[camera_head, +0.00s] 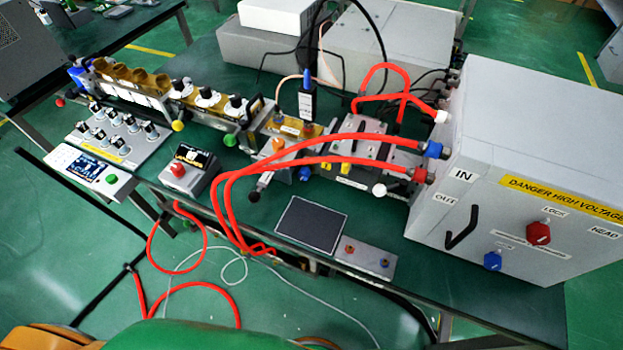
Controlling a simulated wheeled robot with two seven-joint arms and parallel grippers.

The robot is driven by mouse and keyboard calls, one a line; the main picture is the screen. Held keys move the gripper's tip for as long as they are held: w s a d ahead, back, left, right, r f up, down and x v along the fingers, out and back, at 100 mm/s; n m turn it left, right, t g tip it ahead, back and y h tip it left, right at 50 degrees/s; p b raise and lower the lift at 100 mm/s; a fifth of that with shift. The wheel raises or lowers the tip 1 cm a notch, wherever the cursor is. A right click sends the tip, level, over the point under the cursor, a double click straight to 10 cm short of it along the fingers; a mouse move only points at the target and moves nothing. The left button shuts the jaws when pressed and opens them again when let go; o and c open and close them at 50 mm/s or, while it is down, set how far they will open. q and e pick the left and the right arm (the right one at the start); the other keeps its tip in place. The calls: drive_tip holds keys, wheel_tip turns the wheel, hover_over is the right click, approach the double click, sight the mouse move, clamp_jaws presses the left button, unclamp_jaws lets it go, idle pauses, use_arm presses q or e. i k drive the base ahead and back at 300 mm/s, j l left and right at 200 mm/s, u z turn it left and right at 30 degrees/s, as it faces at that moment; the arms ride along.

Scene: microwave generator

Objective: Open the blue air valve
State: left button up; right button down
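A blue knob (492,261) sits low on the front of the grey cabinet (560,140), below and left of a red knob (538,233). A blue fitting (433,150) joins a red hose to the cabinet's left side near the IN label. I cannot tell from this view which blue part is the air valve, or whether it is open or closed. Neither gripper is in view. Only orange and green parts, which may be mine, show at the bottom edge.
Red hoses (300,142) loop across the dark green table and hang over its front edge. A black handle (462,228) sticks out of the cabinet front. A dark flat panel (311,224) and a button box (365,258) lie near the front edge. The floor in front holds loose hoses.

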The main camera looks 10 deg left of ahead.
sight(304, 174)
drive_tip(key=k+j+z, duration=0.15)
drive_tip(key=j+z, duration=0.3)
drive_tip(key=k+j+z, duration=0.15)
drive_tip(key=j+z, duration=0.25)
drive_tip(key=k+j+z, duration=0.2)
drive_tip(key=z, duration=0.25)
drive_tip(key=k+j+z, duration=0.2)
drive_tip(key=z, duration=0.25)
drive_tip(key=k+z, duration=0.4)
drive_tip(key=i+j, duration=0.05)
